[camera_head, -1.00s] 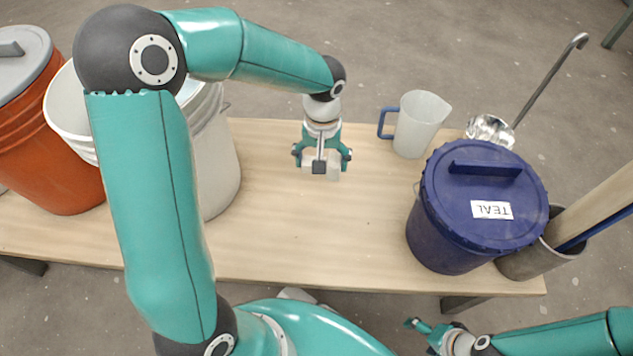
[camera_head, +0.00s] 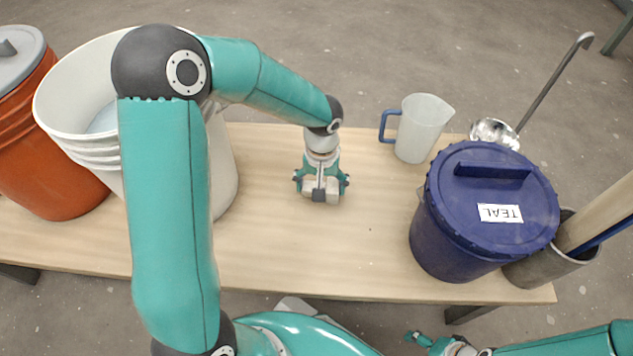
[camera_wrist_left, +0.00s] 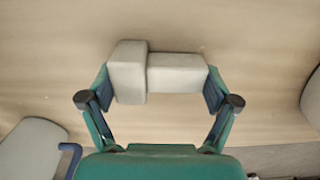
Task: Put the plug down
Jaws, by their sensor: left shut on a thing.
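The plug (camera_wrist_left: 175,73) is a pale grey, stepped block with a wider part and a narrower part. In the left wrist view it lies crosswise between both fingers of my left gripper (camera_wrist_left: 158,92), which is shut on it. In the head view my left gripper (camera_head: 321,186) points down over the middle of the wooden table, with the plug (camera_head: 308,194) at its fingertips. I cannot tell whether the plug touches the tabletop. My right gripper (camera_head: 416,338) is at the bottom edge, in front of the table; its jaws are too small to read.
A white bucket (camera_head: 75,75) and an orange bucket (camera_head: 40,150) stand at the left. A clear jug (camera_head: 424,128), a ladle (camera_head: 495,133), a lidded blue bucket (camera_head: 455,240) labelled TEAL and a grey holder (camera_head: 545,268) stand at the right. The table (camera_head: 290,240) is bare around the gripper.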

